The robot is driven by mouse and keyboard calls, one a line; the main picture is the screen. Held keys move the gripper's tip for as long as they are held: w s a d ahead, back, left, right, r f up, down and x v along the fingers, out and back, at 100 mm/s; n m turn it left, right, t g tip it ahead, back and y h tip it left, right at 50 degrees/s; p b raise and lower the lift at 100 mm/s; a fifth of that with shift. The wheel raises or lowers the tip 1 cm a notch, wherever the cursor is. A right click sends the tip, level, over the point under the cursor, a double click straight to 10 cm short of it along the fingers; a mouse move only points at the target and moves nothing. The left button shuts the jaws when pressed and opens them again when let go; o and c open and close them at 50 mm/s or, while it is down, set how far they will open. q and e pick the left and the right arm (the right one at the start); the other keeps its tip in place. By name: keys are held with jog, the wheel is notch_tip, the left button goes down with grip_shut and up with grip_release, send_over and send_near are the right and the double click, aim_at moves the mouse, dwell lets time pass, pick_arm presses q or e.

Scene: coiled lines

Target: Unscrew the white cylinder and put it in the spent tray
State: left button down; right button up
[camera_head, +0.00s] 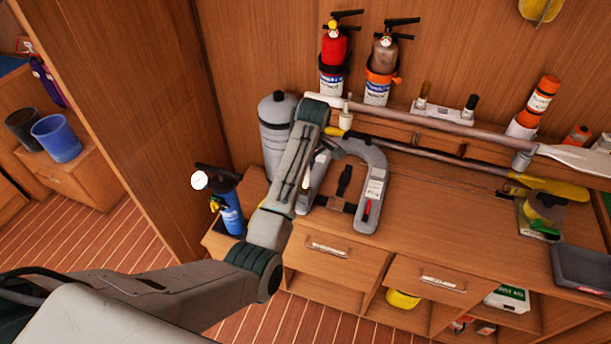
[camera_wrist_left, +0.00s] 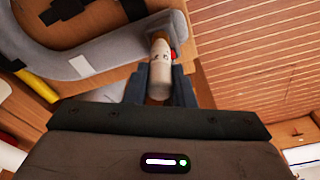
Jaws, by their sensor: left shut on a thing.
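The white cylinder (camera_wrist_left: 160,57) stands between the fingers of my left gripper (camera_wrist_left: 160,76) in the left wrist view. The gripper is shut on it. A dark grey tray (camera_head: 583,277), the likely spent tray, is at the bench's right end; no label is readable. My right gripper is not in view.
A large grey cylinder (camera_head: 274,130) and a blue bottle (camera_head: 231,212) stand left of the vest. Two extinguishers hang on the wall. A paddle (camera_head: 440,120) and a yellow-ended pole (camera_head: 555,189) lie along the back. The bench (camera_head: 455,225) between vest and tray is clear.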

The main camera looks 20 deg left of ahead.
pick_arm(q)
jog(key=n, duration=0.5)
jog(key=shift+w+g, duration=0.1)
jog(key=shift+g, duration=0.2)
jog(key=n, duration=0.3)
jog(key=shift+r, duration=0.35)
jog(key=shift+a+f, duration=0.1)
